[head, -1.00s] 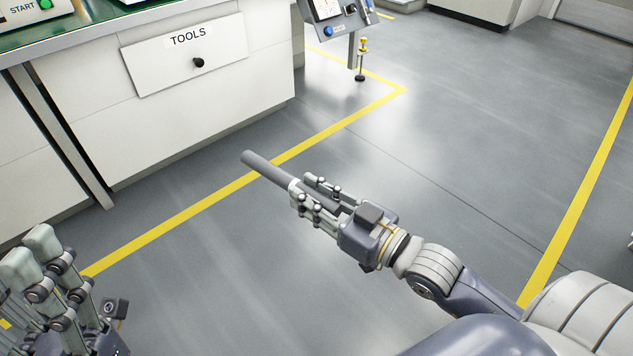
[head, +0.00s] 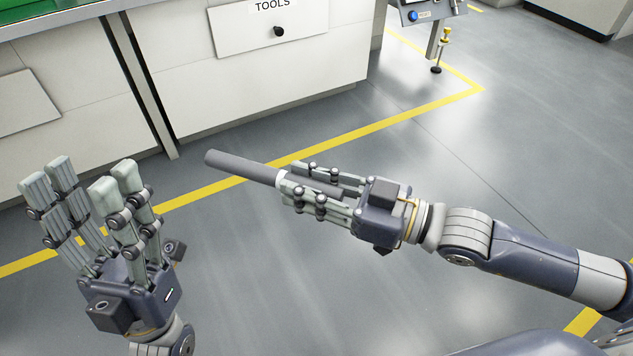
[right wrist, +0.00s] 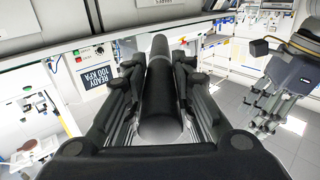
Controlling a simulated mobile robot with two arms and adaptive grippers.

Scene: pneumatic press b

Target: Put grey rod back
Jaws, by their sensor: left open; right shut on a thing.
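The grey rod (head: 243,167) is held in my right gripper (head: 288,180), near the middle of the head view. Its long end sticks out to the left beyond the fingertips and its other end lies between the fingers. In the right wrist view the rod (right wrist: 159,95) runs lengthwise between the fingers. My left gripper (head: 90,178) is open and empty at the lower left, fingers pointing up. It is apart from the rod, and also shows at the right of the right wrist view (right wrist: 280,85).
A white cabinet with a TOOLS drawer (head: 310,28) and black knob stands behind. A control panel (head: 428,12) and a small yellow-topped post (head: 442,50) stand at the upper right. A READY 100 KPA sign (right wrist: 98,77) shows in the wrist view. Floor at right is clear.

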